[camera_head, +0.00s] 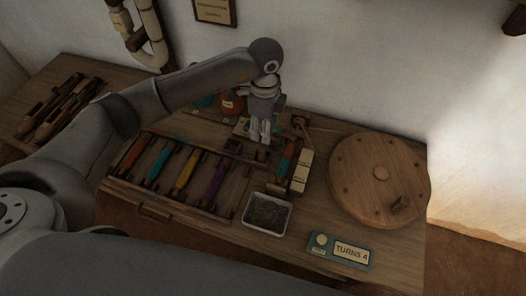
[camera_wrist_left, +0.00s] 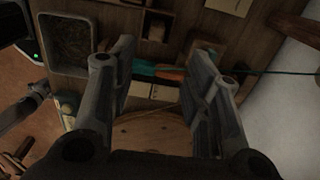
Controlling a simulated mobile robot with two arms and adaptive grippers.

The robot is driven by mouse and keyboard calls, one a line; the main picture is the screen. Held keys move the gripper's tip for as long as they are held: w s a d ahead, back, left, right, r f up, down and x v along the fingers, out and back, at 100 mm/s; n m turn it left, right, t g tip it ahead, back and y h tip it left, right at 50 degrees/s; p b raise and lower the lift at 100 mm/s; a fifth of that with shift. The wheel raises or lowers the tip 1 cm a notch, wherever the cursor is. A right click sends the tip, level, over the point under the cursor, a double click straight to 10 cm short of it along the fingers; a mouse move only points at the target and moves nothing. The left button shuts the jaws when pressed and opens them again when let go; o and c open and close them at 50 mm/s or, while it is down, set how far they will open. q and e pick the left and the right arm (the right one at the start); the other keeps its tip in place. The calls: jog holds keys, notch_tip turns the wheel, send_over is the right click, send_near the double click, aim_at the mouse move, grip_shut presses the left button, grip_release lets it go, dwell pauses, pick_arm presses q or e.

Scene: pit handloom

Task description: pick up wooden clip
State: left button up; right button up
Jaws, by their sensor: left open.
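A small brown wooden piece (camera_head: 262,154) sits just in front of my left gripper in the head view; it may be the wooden clip, but its shape is too small to tell. In the left wrist view, a matching wooden piece (camera_wrist_left: 157,31) lies in a small holder beyond the fingers. My left gripper (camera_head: 260,138) points down over the middle of the bench, with its fingers apart and nothing seen between them. Its two fingers also frame the left wrist view (camera_wrist_left: 165,62).
A round wooden disc (camera_head: 372,180) stands right of the gripper. Cream label blocks (camera_head: 302,171) and a teal-orange bobbin (camera_wrist_left: 158,70) lie close by. A dark-filled tray (camera_head: 268,213), a TURNS sign (camera_head: 338,250) and a rack of coloured bobbins (camera_head: 186,171) surround the area.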

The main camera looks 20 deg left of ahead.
pick_arm(q)
send_over(262, 149)
jog(key=f, duration=0.5)
jog(key=shift+d+f, duration=0.15)
jog(key=shift+d, duration=0.1)
jog(key=f, duration=0.3)
jog(key=f+p, duration=0.1)
jog(key=shift+s+a+f, duration=0.15)
jog(key=shift+a+f, duration=0.05)
jog(key=shift+a, duration=0.05)
jog(key=shift+f, duration=0.35)
jog(key=shift+c, duration=0.2)
jog(key=c, duration=0.9)
jog(key=shift+r, duration=0.15)
